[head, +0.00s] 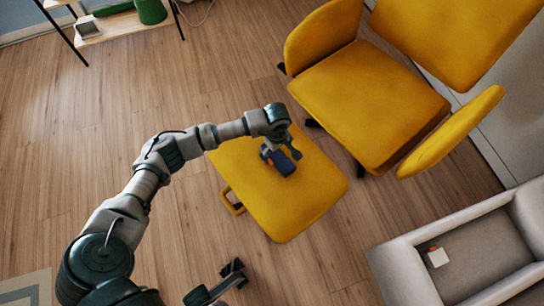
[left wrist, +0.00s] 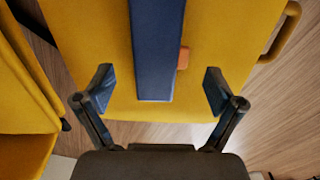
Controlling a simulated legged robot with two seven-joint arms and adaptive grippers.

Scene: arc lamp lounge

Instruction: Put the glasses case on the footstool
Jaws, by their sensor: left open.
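The glasses case is a long dark blue box (head: 284,165) on the yellow footstool (head: 285,215). In the left wrist view the case (left wrist: 157,45) runs down from the top edge over the yellow seat of the footstool (left wrist: 120,103). My left gripper (head: 282,150) is over the case, pointing down. In the left wrist view its fingers (left wrist: 159,80) are open, one on each side of the case, with a gap on both sides. A dark piece at the bottom of the head view looks like my right gripper (head: 225,283); its jaws are unclear.
A small orange-brown piece (left wrist: 183,58) shows beside the case. A yellow armchair (head: 365,105) stands close behind the footstool at the right. A grey sofa (head: 410,270) with a small white object (head: 438,258) is at lower right. A shelf (head: 115,25) stands at upper left. The wooden floor at left is clear.

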